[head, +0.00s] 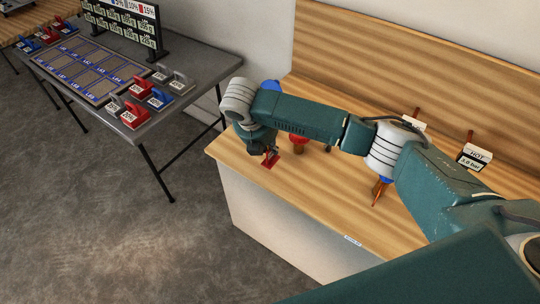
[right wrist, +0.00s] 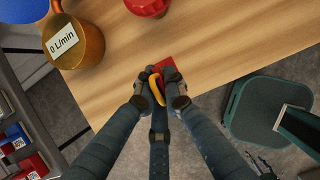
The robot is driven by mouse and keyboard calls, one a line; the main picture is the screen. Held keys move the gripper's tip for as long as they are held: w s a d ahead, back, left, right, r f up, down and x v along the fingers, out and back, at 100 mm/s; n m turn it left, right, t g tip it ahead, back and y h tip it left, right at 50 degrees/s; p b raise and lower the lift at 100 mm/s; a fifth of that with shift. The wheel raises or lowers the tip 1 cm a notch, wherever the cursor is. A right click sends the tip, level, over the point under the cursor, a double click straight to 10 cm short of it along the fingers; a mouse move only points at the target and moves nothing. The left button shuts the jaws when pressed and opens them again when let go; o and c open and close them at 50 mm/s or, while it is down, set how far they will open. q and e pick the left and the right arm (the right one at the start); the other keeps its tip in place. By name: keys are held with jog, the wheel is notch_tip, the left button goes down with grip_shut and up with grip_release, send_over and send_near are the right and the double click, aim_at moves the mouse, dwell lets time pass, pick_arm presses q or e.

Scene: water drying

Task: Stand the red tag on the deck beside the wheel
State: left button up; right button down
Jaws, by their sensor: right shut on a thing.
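The red tag (right wrist: 168,68) is between the fingers of my right gripper (right wrist: 157,88), with a yellow-orange loop in the grip. In the head view the red tag (head: 271,161) shows at my right gripper (head: 268,152), close over the front left part of the wooden deck (head: 235,150). I cannot tell whether the tag touches the deck. A red wheel (right wrist: 147,5) lies beyond the tag in the wrist view and partly shows under my arm in the head view (head: 298,138). My left gripper is not in view.
A brass fitting marked 0 L/min (right wrist: 80,50) and a blue wheel (right wrist: 22,8) stand left of the tag in the wrist view. A HOT sign (head: 474,156) stands farther right. A grey table (head: 190,105) with several coloured tags stands left, across a floor gap.

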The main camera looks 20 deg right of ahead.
aim_at(270, 158)
jog(key=shift+f, duration=2.45)
jog(key=c, duration=1.8)
grip_release()
jog(key=shift+f, duration=0.1)
jog(key=shift+c, duration=0.2)
jog(key=v, duration=1.2)
jog(key=shift+b, duration=0.4)
jog(key=shift+a, duration=0.1)
